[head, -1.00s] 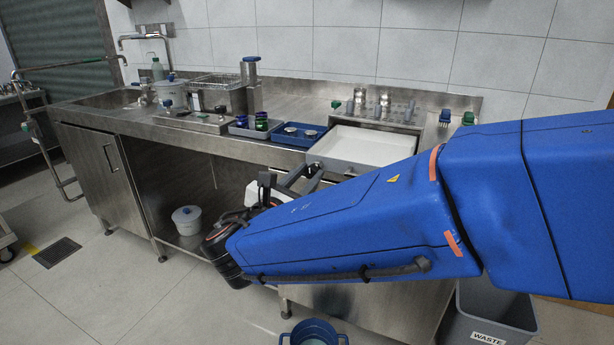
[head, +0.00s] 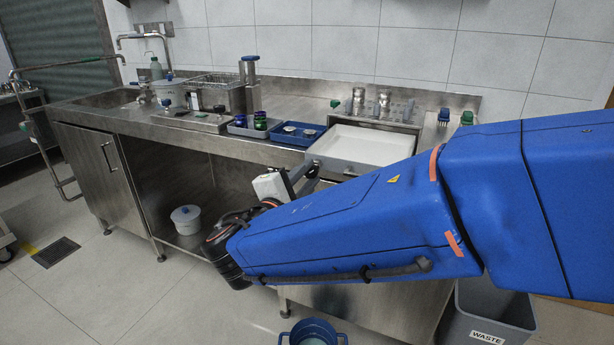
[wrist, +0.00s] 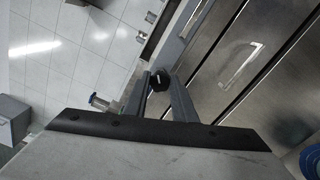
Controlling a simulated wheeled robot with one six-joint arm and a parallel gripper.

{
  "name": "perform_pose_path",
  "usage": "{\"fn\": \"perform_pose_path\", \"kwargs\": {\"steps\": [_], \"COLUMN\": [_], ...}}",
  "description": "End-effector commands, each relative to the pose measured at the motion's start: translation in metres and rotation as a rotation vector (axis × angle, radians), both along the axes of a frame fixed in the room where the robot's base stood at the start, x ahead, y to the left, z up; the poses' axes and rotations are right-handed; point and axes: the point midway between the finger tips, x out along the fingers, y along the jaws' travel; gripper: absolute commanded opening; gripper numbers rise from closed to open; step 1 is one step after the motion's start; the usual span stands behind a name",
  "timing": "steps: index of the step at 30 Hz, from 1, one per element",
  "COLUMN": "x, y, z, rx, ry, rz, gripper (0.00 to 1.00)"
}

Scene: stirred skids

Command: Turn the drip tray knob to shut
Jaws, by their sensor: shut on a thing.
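The drip tray (head: 362,146) is a wide, shallow white tray at the counter's front edge in the head view. In the wrist view, a small black knob (wrist: 160,80) with a pale mark sits between the fingertips of my gripper (wrist: 159,86). My gripper is shut on this knob, one grey finger on each side. In the head view, my gripper (head: 305,178) is just below the tray's front, partly behind my blue arm. The knob is hidden in that view. The knob's marked positions cannot be read.
A blue tray (head: 286,141) and several jars stand left of the drip tray on the steel counter. Below are a blue bucket (head: 313,331) and a grey waste bin (head: 490,310). A bar handle (wrist: 242,65) is on the steel front near my gripper.

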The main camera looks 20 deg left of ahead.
Motion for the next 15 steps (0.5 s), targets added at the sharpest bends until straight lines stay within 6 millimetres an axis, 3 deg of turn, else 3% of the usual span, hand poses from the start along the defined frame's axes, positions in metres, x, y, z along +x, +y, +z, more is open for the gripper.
{"fn": "perform_pose_path", "kwargs": {"steps": [15], "x": [-0.0003], "y": [-0.0006], "z": [-0.0029], "rx": [0.464], "ry": [-0.035], "rz": [0.0], "gripper": [0.02]}}
